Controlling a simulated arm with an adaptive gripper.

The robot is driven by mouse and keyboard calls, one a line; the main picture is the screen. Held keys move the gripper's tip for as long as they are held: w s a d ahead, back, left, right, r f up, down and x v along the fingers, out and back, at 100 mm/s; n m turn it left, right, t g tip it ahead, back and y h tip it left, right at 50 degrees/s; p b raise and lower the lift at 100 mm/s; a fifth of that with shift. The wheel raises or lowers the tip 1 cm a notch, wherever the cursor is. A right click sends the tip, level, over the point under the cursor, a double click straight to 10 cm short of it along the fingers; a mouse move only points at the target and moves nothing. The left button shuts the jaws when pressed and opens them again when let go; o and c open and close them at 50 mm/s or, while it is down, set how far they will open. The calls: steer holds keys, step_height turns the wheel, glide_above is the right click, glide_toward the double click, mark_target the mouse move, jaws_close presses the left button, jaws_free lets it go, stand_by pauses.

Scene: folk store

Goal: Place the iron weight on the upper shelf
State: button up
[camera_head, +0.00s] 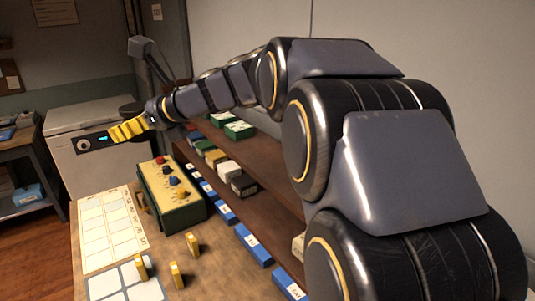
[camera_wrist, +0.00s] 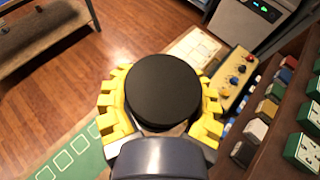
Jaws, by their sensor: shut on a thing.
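The iron weight, a black round disc (camera_wrist: 165,91), sits between the yellow fingers of my gripper (camera_wrist: 163,112) in the wrist view. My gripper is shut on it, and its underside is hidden. In the head view my gripper (camera_head: 130,130) is raised at the left, above the far end of the workbench, with a dark part of the weight (camera_head: 131,108) just behind the fingers. The upper shelf (camera_head: 262,152) is a brown board to the right of my gripper, partly hidden by my arm. The weight is apart from the shelf.
Green boxes (camera_head: 239,130) stand on the upper shelf; bare board shows nearer the camera. Coloured boxes (camera_head: 216,158) line the shelf below, and blue boxes (camera_head: 253,245) lie lower still. A green box with coloured knobs (camera_head: 171,194) and small yellow pieces (camera_head: 192,243) stand on the bench.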

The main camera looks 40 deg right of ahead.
steer(key=s+d+m+t+h, duration=0.1)
steer(key=s+d+m+h, duration=0.3)
steer(key=d, duration=0.9)
steer(key=s+d+m+t+h, duration=0.2)
steer(key=s+d, duration=0.4)
steer(key=d, duration=0.8)
steer(key=m+h, duration=0.1)
steer(key=h, duration=0.1)
steer(key=shift+m+h, duration=0.3)
steer(key=shift+m, duration=0.1)
steer(key=f, duration=0.4)
steer(key=shift+s+d, duration=0.15)
steer(key=shift+d, duration=0.1)
step_height(320, 180, down, 9)
steer(key=shift+r, duration=0.1)
steer(key=o, duration=1.2)
steer(key=shift+f, duration=0.2)
steer(key=shift+o, duration=0.2)
